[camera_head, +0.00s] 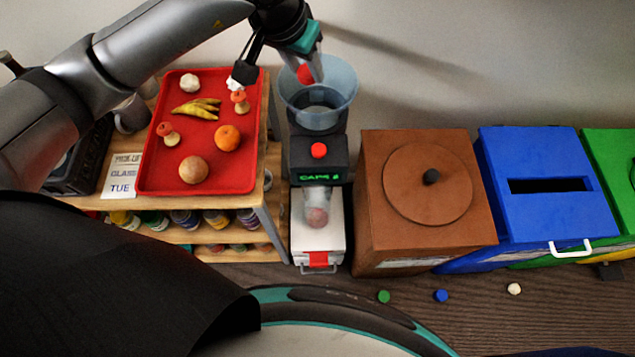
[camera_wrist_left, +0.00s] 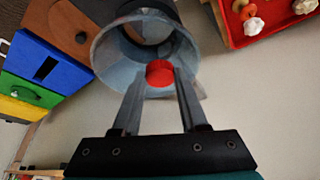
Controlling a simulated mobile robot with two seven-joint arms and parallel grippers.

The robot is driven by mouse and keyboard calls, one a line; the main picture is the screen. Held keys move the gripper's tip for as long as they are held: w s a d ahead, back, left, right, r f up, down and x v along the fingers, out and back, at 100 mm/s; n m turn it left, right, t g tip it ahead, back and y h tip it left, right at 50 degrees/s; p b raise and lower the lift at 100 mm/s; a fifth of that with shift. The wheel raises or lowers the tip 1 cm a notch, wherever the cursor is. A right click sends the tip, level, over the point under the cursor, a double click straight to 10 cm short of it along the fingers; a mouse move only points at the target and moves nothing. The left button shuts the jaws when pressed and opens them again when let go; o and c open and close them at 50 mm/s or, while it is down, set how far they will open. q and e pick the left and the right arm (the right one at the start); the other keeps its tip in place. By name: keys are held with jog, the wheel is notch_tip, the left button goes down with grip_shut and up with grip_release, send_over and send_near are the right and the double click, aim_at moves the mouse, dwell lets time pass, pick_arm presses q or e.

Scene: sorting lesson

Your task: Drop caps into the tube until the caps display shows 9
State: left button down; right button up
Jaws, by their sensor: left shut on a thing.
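My left gripper (camera_head: 312,68) is shut on a red cap (camera_head: 305,75), over the clear funnel mouth (camera_head: 345,82) at the top of the tube. In the left wrist view the red cap (camera_wrist_left: 160,73) sits between the two fingertips, in front of the funnel (camera_wrist_left: 108,62). The black dispenser body (camera_head: 300,150) under the funnel has a red button (camera_head: 319,150) and a green caps display (camera_head: 320,178); its digit is too small to read surely. A clear tube (camera_head: 317,195) below shows something pinkish at its bottom. My right gripper is not in view.
A red tray (camera_head: 165,100) with fruit and mushrooms stands on a wooden shelf at left. A brown bin (camera_head: 375,160), a blue bin (camera_head: 535,150) and a green bin (camera_head: 610,150) stand at right. Green (camera_head: 384,297), blue (camera_head: 441,296) and white caps (camera_head: 514,289) lie on the floor.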

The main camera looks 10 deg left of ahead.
pick_arm(q)
jog(key=shift+c, duration=1.8)
grip_release()
jog(key=v, duration=1.5)
jog(key=shift+s, duration=0.15)
jog(key=shift+s, duration=0.1)
